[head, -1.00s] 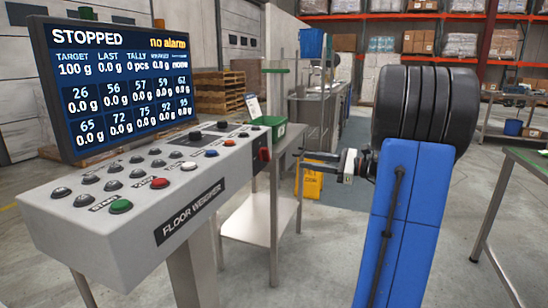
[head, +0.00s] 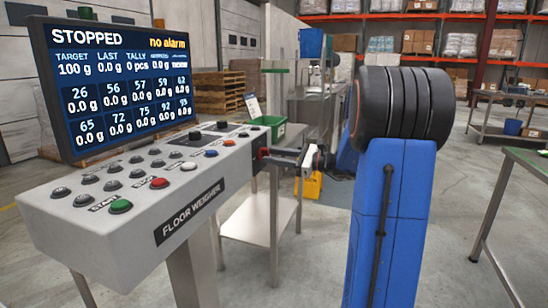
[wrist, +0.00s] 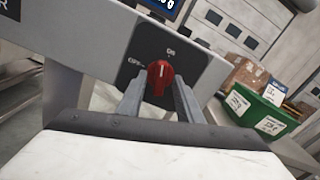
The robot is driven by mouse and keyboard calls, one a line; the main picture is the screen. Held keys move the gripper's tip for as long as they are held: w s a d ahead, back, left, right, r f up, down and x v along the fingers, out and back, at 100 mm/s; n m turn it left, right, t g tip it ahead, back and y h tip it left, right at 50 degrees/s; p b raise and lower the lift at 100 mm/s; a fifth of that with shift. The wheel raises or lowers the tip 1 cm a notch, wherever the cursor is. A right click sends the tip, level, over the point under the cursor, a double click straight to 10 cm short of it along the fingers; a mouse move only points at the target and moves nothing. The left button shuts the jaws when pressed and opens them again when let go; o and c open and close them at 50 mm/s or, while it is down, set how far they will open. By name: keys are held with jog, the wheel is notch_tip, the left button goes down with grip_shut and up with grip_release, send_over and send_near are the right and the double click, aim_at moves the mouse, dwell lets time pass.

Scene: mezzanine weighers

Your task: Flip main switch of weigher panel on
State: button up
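The floor weigher panel (head: 130,190) is a grey sloped console with a screen (head: 115,85) reading STOPPED and "no alarm". Its main switch is a red rotary knob (wrist: 160,78) on a dark plate on the panel's right end face. ON is printed above the knob and OFF to its upper left. My gripper (wrist: 158,88) is open, with one finger on each side of the knob and small gaps showing. In the head view my gripper (head: 268,153) reaches the panel's end and mostly hides the switch.
Several push buttons, including green (head: 121,206) and red (head: 159,183), sit on the panel top. A green bin (head: 270,125) stands on a steel table behind the panel. A yellow floor sign (head: 309,186) is beyond my arm. A green-topped table (head: 530,162) is at right.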

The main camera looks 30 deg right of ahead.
jog(key=shift+a, duration=0.1)
grip_shut()
jog(key=shift+m, duration=1.9)
grip_release()
jog(key=v, duration=1.7)
